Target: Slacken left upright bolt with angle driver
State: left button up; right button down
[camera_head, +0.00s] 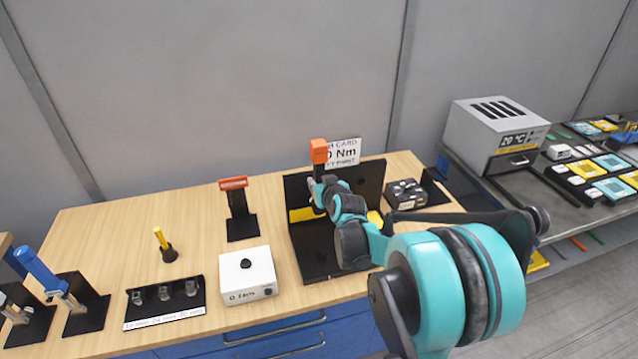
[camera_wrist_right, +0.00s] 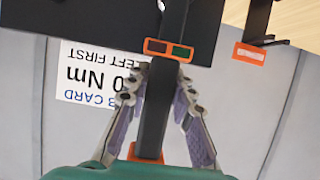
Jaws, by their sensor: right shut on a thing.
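My right gripper (camera_head: 318,192) is shut on the dark shaft of an orange-ended tool, which I take to be the angle driver (camera_head: 319,152). The tool stands about upright in front of the black fixture (camera_head: 369,178). In the right wrist view the fingers (camera_wrist_right: 158,92) flank the dark shaft (camera_wrist_right: 157,112). An orange-framed part with a red and a green patch (camera_wrist_right: 168,49) lies by the black panel (camera_wrist_right: 70,18). A small grey piece shows at the top edge; I cannot tell if it is the left bolt. My right arm covers much of the fixture. My left gripper is out of view.
A job card (camera_head: 343,152) stands behind the fixture. On the bench are a red-topped stand (camera_head: 236,205), a white box (camera_head: 248,277), a socket rack (camera_head: 164,300), a yellow-handled tool (camera_head: 161,239) and a blue tool (camera_head: 42,268). A dark box (camera_head: 406,195) sits right of the fixture.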

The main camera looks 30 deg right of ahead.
jog(key=shift+w+d, duration=0.1)
jog(key=shift+w, duration=0.5)
jog(key=shift+w+d+r+b, duration=0.1)
jog(key=shift+w+d+b, duration=0.1)
jog(key=shift+w, duration=0.4)
jog(key=shift+w+d+b, duration=0.1)
jog(key=shift+w+b, duration=0.05)
jog(key=shift+w, duration=0.4)
dwell(2.4)
jog(key=shift+s, duration=0.2)
dwell(1.7)
jog(key=shift+s, duration=0.25)
dwell(0.5)
jog(key=shift+s+a, duration=0.1)
jog(key=shift+s, duration=0.05)
jog(key=shift+s+a, duration=0.25)
jog(key=shift+s, duration=0.7)
jog(key=shift+s+a, duration=0.25)
jog(key=shift+s, duration=0.65)
